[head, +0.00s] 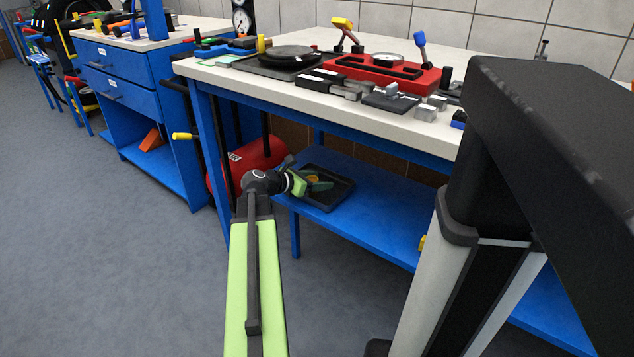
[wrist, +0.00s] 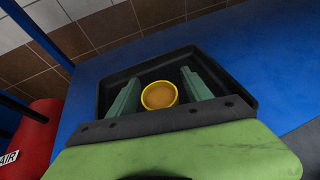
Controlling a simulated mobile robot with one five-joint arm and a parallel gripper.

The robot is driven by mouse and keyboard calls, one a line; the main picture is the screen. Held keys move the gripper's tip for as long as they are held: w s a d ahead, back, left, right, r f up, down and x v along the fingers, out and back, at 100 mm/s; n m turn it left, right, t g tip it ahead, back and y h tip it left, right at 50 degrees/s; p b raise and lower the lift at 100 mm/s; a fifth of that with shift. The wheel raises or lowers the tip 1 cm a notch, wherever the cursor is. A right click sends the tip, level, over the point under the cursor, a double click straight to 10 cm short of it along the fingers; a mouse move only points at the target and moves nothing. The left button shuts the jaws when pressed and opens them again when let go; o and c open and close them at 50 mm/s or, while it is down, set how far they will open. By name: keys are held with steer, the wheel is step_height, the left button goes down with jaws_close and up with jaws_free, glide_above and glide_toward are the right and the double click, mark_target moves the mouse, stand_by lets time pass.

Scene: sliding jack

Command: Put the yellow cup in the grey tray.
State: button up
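The yellow cup (wrist: 158,95) shows in the wrist view with its round mouth facing the camera, between the two green fingers of my gripper (wrist: 158,86). The fingers stand apart, one on each side of it, with a small gap on the right; the left finger is very close to it. The dark grey tray (wrist: 222,62) is around and behind the cup. In the head view my gripper (head: 312,183) is over the tray (head: 343,189) on the blue lower shelf, with a bit of the cup (head: 312,178) showing. Whether the cup's base touches the tray floor is hidden.
The blue shelf (head: 380,222) has free room right of the tray. The workbench top (head: 440,128) above carries a red jack-like item (head: 385,72) and several metal blocks. A red air tank (head: 250,158) lies left of the tray. A blue table leg (head: 213,165) stands nearby.

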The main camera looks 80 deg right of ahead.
steer(key=shift+r+p, duration=0.4)
steer(key=shift+r, duration=0.05)
steer(key=p+v, duration=0.4)
steer(key=v, duration=0.8)
